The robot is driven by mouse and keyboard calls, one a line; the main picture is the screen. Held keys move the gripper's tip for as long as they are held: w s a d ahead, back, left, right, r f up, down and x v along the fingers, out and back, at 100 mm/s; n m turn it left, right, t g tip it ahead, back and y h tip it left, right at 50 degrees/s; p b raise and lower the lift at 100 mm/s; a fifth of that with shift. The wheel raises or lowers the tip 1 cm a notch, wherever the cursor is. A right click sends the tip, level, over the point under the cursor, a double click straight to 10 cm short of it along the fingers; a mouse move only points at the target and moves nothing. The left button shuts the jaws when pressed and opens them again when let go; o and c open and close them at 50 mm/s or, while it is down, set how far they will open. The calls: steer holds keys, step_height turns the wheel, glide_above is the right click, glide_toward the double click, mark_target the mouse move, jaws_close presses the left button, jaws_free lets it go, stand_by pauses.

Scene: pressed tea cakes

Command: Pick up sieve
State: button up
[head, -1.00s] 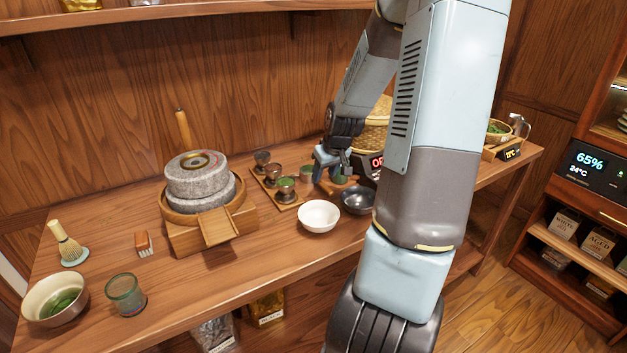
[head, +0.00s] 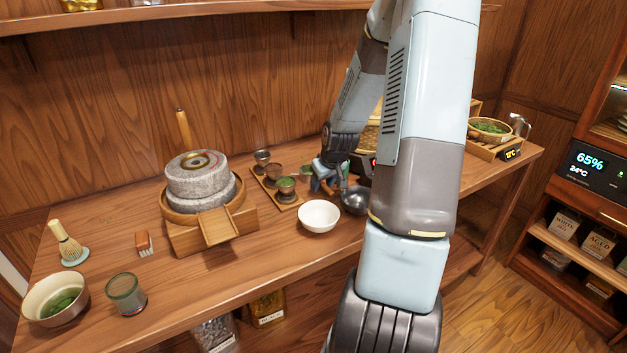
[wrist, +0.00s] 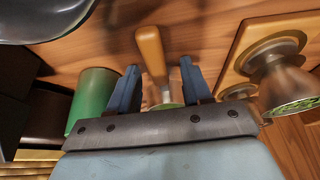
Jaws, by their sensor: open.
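The sieve shows in the wrist view mainly as a light wooden handle (wrist: 152,50), with a bit of metal and green behind it. The rest of it is hidden by my gripper (wrist: 160,86). My gripper is open, with one blue finger on each side of the handle and visible gaps between. In the head view my gripper (head: 328,184) is low over the table, between the cup tray and the dark bowl. A small part of the wooden handle shows there beside the fingers.
A wooden tray (wrist: 232,50) with metal cups is close on the right in the wrist view; a green cylinder (wrist: 92,98) is close on the left. A dark bowl (head: 355,200) and white bowl (head: 319,216) stand in front. A stone mill (head: 200,180) is farther left.

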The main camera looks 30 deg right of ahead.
jaws_close()
stand_by(0.3)
steer(key=shift+r, duration=0.1)
